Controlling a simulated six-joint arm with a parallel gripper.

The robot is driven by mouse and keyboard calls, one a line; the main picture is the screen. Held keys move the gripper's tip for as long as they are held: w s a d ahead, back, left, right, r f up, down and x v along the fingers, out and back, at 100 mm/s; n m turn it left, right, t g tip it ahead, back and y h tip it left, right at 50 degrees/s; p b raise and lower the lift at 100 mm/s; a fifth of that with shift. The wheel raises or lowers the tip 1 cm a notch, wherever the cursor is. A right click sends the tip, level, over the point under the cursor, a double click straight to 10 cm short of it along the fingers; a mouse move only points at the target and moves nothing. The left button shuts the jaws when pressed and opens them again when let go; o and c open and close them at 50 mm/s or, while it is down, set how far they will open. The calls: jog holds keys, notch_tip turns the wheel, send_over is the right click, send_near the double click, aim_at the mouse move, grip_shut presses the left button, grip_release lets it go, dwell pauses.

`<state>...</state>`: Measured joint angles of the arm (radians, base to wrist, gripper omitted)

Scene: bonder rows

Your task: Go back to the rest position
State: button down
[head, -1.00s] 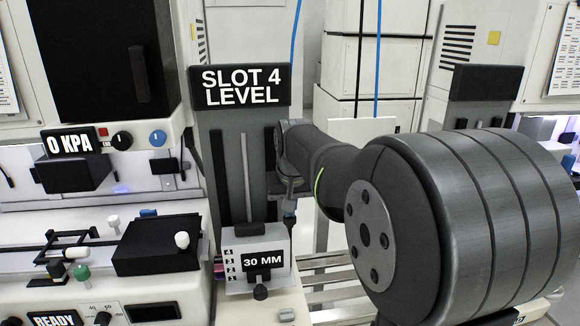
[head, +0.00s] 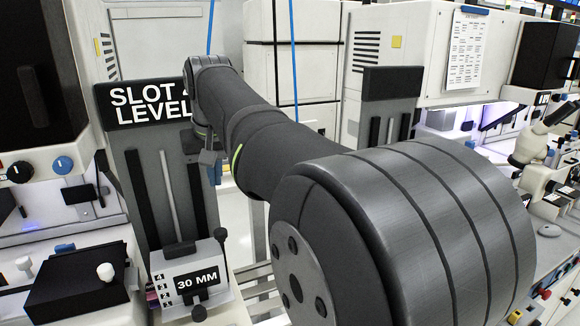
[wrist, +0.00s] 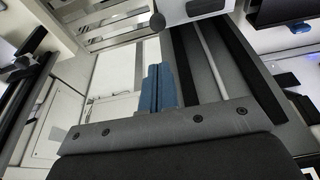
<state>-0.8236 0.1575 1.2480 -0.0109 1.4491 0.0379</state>
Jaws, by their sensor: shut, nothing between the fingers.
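My gripper (head: 213,172) hangs at the end of my arm in the head view, in front of the grey slot 4 column and just below the right end of the "SLOT 4 LEVEL" sign (head: 150,105). Its blue fingers (wrist: 158,88) are together and empty in the wrist view. The white "30 MM" box (head: 165,285) sits below it on the column, with a black-knobbed lever (head: 221,236) on its right side. The gripper is above this lever and apart from it. The sign's right end is hidden behind my arm.
A bench with white knobs and a black block (head: 75,287) stands at left. White cabinets (head: 290,70) stand behind my arm. Another grey column (head: 390,110) is at centre right, and a microscope (head: 535,145) is at far right.

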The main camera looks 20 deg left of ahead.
aim_at(220, 231)
jog(key=x, duration=1.4)
jog(key=shift+s+d+f, duration=0.15)
jog(key=shift+s+d, duration=0.2)
jog(key=shift+d, duration=0.05)
notch_tip(220, 231, up, 9)
jog(key=shift+f, duration=0.15)
jog(key=shift+f, duration=0.1)
